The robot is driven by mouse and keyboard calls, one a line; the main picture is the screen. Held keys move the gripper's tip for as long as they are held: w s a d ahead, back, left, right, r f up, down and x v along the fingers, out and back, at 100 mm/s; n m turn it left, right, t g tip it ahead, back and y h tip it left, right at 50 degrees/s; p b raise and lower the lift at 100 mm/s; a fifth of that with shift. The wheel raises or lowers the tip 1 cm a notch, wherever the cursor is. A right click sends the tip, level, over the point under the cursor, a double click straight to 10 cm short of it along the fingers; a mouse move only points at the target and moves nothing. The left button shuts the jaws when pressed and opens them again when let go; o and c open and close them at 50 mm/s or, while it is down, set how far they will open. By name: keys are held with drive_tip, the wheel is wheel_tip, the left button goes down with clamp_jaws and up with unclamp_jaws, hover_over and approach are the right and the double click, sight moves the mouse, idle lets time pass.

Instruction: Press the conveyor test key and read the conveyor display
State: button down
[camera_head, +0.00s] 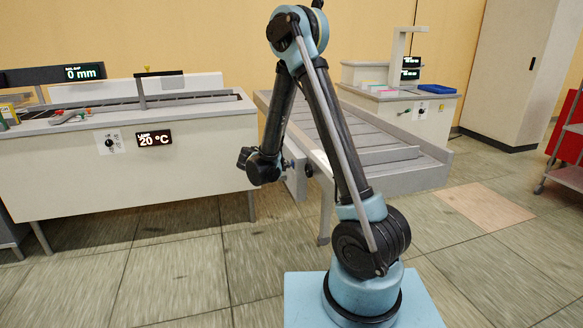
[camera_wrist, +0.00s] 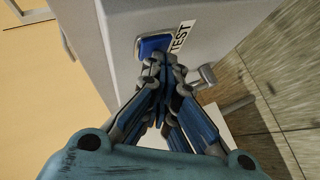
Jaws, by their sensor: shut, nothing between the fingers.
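The blue test key (camera_wrist: 152,45) sits in a frame on a grey housing, beside a white label reading TEST (camera_wrist: 181,37). My gripper (camera_wrist: 160,62) is shut and empty in the wrist view. Its fingertips overlap the key's near edge; I cannot tell whether they touch it. In the head view my arm reaches to the near end of the grey conveyor (camera_head: 385,140), where my arm hides part of it and the key cannot be made out. No display that is clearly the conveyor's own can be made out.
A metal lever (camera_wrist: 207,74) sticks out close right of my fingers. A station with small dark displays (camera_head: 411,62) stands behind the conveyor.

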drive_tip(key=shift+s+a, duration=0.2)
drive_tip(key=shift+a, duration=0.5)
drive_tip(key=a, duration=0.2)
drive_tip(key=s+a, duration=0.1)
drive_tip(key=a, duration=0.1)
drive_tip(key=shift+s+a, duration=0.2)
drive_tip(key=shift+a, duration=0.2)
idle(0.5)
